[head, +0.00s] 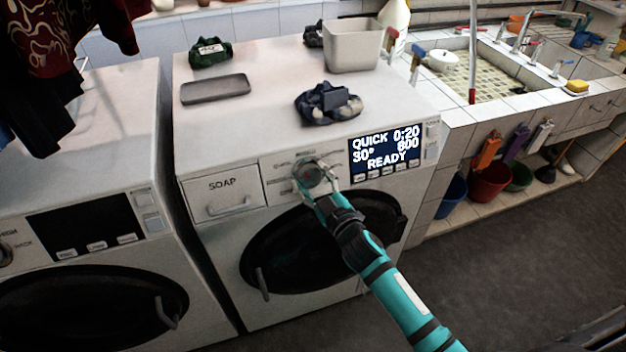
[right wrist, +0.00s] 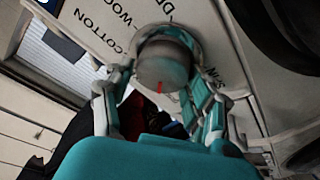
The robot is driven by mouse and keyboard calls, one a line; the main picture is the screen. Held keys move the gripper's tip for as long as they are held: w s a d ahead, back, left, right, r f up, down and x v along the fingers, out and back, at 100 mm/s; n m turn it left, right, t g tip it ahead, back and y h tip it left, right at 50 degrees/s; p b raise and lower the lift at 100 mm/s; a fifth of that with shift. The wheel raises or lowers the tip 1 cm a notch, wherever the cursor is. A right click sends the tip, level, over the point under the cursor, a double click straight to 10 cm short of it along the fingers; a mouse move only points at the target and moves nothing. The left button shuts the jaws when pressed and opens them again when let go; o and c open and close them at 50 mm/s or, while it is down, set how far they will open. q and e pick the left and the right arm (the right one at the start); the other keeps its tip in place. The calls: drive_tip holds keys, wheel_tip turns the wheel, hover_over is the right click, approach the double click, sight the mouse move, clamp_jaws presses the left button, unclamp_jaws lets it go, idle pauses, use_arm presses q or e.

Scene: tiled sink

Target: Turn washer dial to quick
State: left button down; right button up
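The washer dial (head: 308,174) is a round grey knob on the front panel of the right-hand washer (head: 240,112). The display (head: 386,152) beside it reads QUICK, 0:20, 30°, 800, READY. My right gripper (head: 315,180) is at the dial, with its fingers spread on either side of the knob. In the right wrist view the dial (right wrist: 164,62) sits between the fingertips (right wrist: 163,75), with small gaps seeming to show beside it. A red mark shows on the knob's edge, and COTTON is printed nearby. My left gripper is not in view.
A SOAP drawer (head: 222,197) is left of the dial, and the dark round door (head: 290,250) is below. Another washer (head: 80,130) stands left; a tiled sink (head: 465,75) is right.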

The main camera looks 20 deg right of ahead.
drive_tip(key=o, duration=0.3)
drive_tip(key=shift+o, duration=0.2)
drive_tip(key=s+d, duration=0.2)
drive_tip(key=s, duration=0.9)
drive_tip(key=shift+s, duration=0.4)
